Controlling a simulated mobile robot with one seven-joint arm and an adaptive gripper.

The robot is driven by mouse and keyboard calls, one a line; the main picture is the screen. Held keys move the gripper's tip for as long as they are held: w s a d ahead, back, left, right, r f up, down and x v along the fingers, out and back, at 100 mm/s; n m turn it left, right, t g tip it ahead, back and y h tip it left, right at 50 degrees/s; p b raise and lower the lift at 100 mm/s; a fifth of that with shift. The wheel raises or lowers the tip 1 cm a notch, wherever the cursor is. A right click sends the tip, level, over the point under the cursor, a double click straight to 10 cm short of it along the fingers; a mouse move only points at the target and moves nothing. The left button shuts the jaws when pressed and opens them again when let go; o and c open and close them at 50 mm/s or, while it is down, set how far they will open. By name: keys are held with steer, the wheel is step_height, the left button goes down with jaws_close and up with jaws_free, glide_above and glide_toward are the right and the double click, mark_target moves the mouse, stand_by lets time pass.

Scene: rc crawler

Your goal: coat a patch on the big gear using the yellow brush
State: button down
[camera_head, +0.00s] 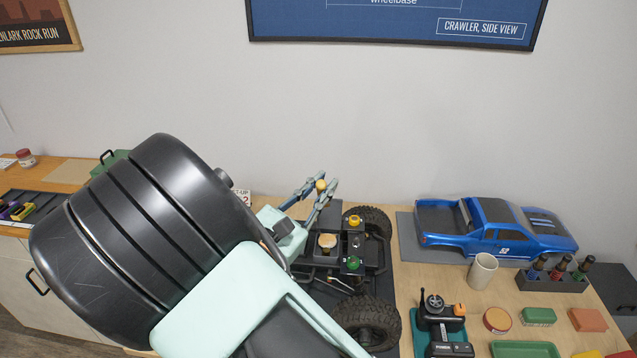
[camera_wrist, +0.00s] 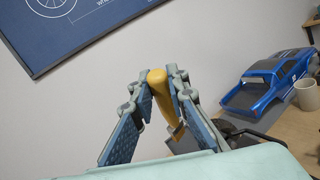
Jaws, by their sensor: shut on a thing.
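My gripper (camera_head: 322,181) is raised over the back of the crawler chassis (camera_head: 335,285), its fingers pointing up and away in the head view. It is shut on the yellow brush (camera_head: 320,185). In the wrist view, the yellow brush handle (camera_wrist: 160,90) stands between the two blue-padded fingers, and its lower end is partly hidden. The black chassis with big tyres sits on the table, partly covered by my arm. A tan round part (camera_head: 327,241), a yellow-capped part (camera_head: 354,221) and a green-capped part (camera_head: 353,263) show on it. I cannot tell for sure which part is the big gear.
A blue truck body (camera_head: 495,230) lies on a grey mat at the right. Near it are a cream mug (camera_head: 482,271), a rack of small bottles (camera_head: 553,278), a black controller (camera_head: 442,320) and a green tray (camera_head: 525,349). A side counter (camera_head: 60,172) stands at the left.

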steer(key=shift+f+b, duration=2.15)
steer(key=shift+f, duration=0.35)
